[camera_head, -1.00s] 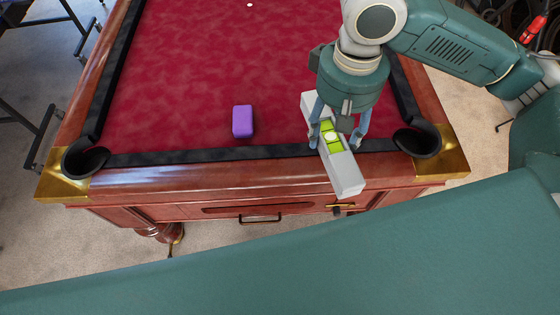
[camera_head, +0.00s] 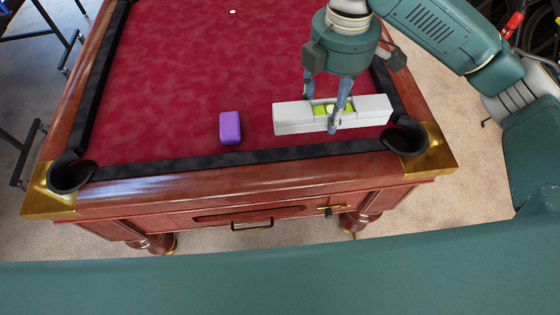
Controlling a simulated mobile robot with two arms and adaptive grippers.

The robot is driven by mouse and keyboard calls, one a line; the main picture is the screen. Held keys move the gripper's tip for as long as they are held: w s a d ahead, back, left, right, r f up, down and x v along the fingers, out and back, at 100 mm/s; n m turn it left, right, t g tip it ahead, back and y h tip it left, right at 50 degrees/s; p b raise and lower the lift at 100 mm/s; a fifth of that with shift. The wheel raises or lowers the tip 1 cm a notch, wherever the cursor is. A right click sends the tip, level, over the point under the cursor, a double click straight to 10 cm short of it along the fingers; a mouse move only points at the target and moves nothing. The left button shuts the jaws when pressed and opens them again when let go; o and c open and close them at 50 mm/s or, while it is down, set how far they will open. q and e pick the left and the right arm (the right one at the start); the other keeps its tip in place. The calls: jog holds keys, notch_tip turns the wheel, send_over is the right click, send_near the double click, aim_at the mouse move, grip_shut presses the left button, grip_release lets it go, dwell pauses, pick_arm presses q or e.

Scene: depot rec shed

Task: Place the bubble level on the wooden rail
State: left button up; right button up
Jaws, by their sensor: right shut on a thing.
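The bubble level (camera_head: 373,109) is a long light-grey bar with a yellow-green vial window at its middle. My right gripper (camera_head: 334,112) is shut on the middle of the level and holds it from above. The level lies roughly left to right in the picture, over the near right part of the pool table. I cannot tell how high it is above the cloth. The wooden rail (camera_head: 200,187) is the reddish-brown near edge of the table, in front of the black cushion. My left gripper is not in view.
A purple block (camera_head: 230,127) sits on the red cloth (camera_head: 180,75) left of the level. Black corner pockets (camera_head: 70,174) with brass corners flank the near rail. A white ball (camera_head: 233,12) lies far back. The rail top is clear.

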jog(key=p, duration=0.2)
send_over(316, 165)
notch_tip(316, 165, down, 15)
jog(key=shift+f, duration=0.1)
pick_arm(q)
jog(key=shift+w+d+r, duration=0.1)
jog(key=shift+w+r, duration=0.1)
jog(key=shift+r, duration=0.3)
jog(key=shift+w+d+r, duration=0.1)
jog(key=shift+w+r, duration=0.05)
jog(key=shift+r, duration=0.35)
pick_arm(e)
jog(key=shift+f, duration=2.4)
jog(key=o, duration=1.4)
jog(key=shift+f, duration=0.1)
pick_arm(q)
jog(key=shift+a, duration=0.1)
pick_arm(e)
jog(key=shift+o, duration=0.2)
pick_arm(q)
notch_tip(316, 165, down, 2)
jog(key=shift+b, duration=1)
pick_arm(e)
notch_tip(316, 165, up, 12)
